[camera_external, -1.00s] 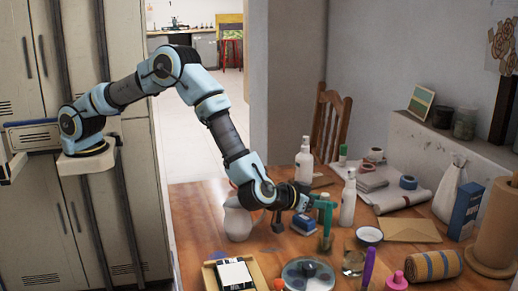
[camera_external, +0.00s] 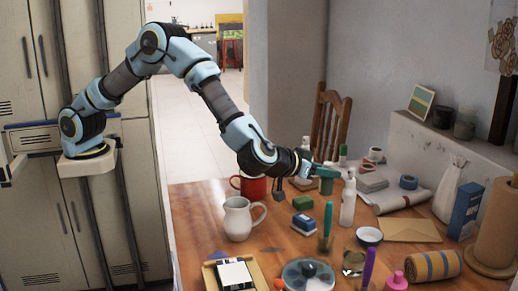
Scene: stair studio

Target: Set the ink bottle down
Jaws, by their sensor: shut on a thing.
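My gripper (camera_external: 322,172) is at the end of my arm, above the middle of the wooden table (camera_external: 205,205). Its green fingers are shut on a small dark green thing (camera_external: 327,187), which I take to be the ink bottle. It is held clear of the tabletop. It is too small and too much covered by the fingers for its shape to be clear.
A green block (camera_external: 303,202), a blue-and-white block (camera_external: 304,224), a white jug (camera_external: 238,219) and a red mug (camera_external: 252,187) stand left.

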